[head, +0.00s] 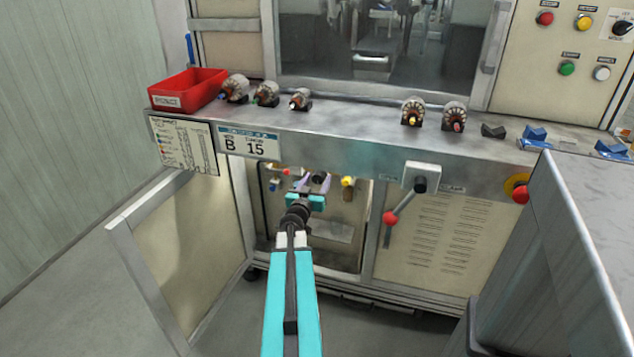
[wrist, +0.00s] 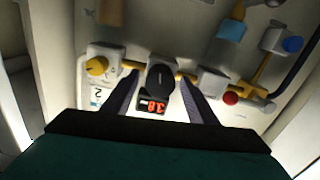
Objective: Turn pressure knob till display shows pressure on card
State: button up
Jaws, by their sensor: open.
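The black round pressure knob (wrist: 160,77) is in the middle of the wrist view, on a yellow pipe. Below it is a small display (wrist: 153,104) with red digits that look like 3.8, tilted and hard to read surely. My gripper (wrist: 158,75) is open, with one finger on each side of the knob; I cannot tell whether they touch it. In the head view my gripper (head: 313,184) reaches into the open cabinet, where it partly hides the knob.
An open cabinet door (head: 180,240) stands left of my arm. Inside are a yellow knob (wrist: 97,66), a red knob (wrist: 230,98) and a blue one (wrist: 292,45). A red-balled lever (head: 390,217) hangs right of the opening. A red bin (head: 187,90) sits above.

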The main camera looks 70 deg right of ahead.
jog(key=c, duration=1.1)
jog(key=shift+o, duration=0.2)
jog(key=shift+m, duration=0.4)
jog(key=m, duration=0.3)
jog(key=shift+f, duration=0.1)
jog(key=m+b, duration=0.1)
jog(key=m, duration=0.3)
jog(key=m+b, duration=0.1)
jog(key=m, duration=0.3)
jog(key=shift+f+b, duration=0.1)
jog(key=shift+b, duration=0.25)
jog(key=shift+s+m+b, duration=0.1)
jog(key=shift+m+b, duration=0.6)
jog(key=shift+m, duration=1.2)
